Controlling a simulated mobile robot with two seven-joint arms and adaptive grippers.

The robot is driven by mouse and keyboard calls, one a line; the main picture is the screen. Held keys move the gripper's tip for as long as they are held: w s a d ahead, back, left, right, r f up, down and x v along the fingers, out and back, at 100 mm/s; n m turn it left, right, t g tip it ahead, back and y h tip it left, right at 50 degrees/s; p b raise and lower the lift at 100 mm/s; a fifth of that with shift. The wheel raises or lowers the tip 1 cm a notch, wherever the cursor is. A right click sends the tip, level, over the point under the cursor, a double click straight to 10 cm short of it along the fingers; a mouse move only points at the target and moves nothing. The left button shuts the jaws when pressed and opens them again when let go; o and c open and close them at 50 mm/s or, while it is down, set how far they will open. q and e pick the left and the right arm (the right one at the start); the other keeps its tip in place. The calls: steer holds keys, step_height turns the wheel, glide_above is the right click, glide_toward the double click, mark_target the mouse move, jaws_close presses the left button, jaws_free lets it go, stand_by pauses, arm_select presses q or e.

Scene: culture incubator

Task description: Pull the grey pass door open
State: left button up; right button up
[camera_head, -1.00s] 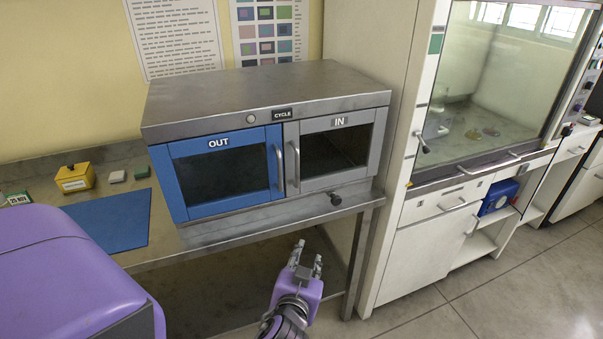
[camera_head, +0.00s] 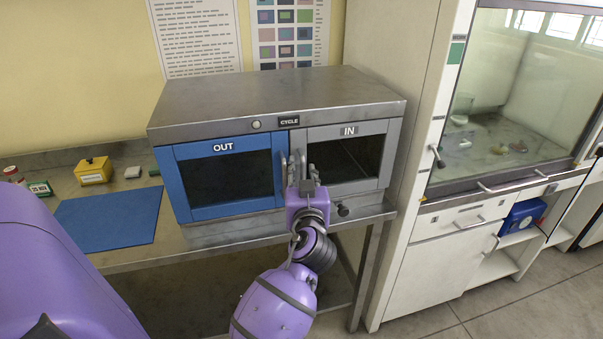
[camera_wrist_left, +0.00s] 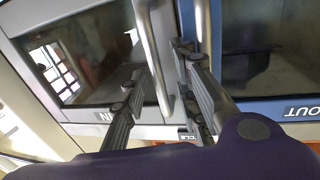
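The grey pass door (camera_head: 375,128), labelled IN, is the right-hand door of a steel pass box and looks shut. It has a dark window and an upright bar handle on its left side. In the left wrist view the grey door (camera_wrist_left: 82,52) appears upside down, with its handle (camera_wrist_left: 151,52) between my fingers. My left gripper (camera_head: 302,172) is in front of this handle, fingers apart and pointing at the door. In the left wrist view the gripper (camera_wrist_left: 158,72) is open, one finger on each side of the bar; contact is unclear. My right gripper is not in view.
The blue OUT door (camera_head: 230,210) is shut, and its handle (camera_wrist_left: 203,25) stands close beside my finger. A dark knob (camera_head: 343,210) sits below the grey door. A fume hood cabinet (camera_head: 430,249) stands to the right. A blue mat (camera_head: 110,217) lies on the bench.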

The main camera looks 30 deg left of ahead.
arm_select(q)
steer(key=shift+a, duration=0.1)
jaws_close()
stand_by(0.3)
steer(key=shift+f, duration=0.1)
